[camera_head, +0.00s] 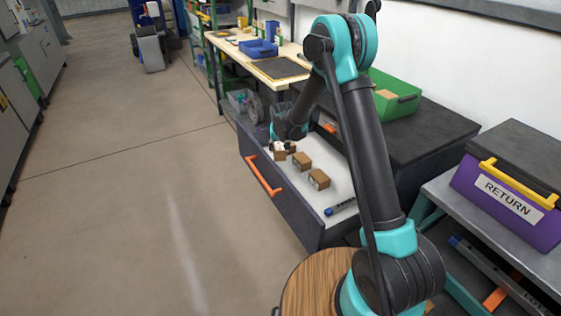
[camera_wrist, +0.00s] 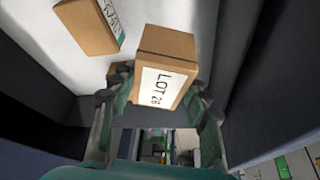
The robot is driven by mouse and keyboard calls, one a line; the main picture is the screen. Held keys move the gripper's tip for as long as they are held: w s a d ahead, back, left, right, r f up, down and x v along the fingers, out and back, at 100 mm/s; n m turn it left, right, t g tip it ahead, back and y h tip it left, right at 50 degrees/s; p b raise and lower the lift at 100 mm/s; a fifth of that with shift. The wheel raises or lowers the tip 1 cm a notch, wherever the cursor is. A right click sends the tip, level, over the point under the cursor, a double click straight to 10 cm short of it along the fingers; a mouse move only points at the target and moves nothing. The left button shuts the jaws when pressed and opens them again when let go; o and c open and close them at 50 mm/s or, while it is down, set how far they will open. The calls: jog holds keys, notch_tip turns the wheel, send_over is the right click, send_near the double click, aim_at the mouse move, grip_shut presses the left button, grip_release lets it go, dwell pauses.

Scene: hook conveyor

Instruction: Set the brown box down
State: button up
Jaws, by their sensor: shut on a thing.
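My gripper (camera_head: 287,146) is low over the open drawer (camera_head: 274,176), at its far end. In the wrist view my gripper (camera_wrist: 154,100) is shut on a brown box (camera_wrist: 166,62) with a white label reading LOT 28. The held box also shows at the gripper in the head view (camera_head: 279,155). I cannot tell whether its underside touches the white drawer floor. Another brown box (camera_wrist: 88,25) lies at upper left in the wrist view. In the head view two brown boxes, one (camera_head: 302,161) nearer the gripper and one (camera_head: 319,179) farther off, rest in the drawer.
A blue-ended marker (camera_head: 340,207) lies at the drawer's near end. The drawer walls stand close around the gripper. A green bin (camera_head: 397,96) is on the dark cabinet top. A purple RETURN box (camera_head: 507,201) stands at right. Open floor lies left of the drawer's orange handle (camera_head: 263,176).

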aim_at(280, 160)
jog(key=shift+f, duration=3.55)
jog(key=o, duration=1.2)
jog(key=shift+f, duration=0.1)
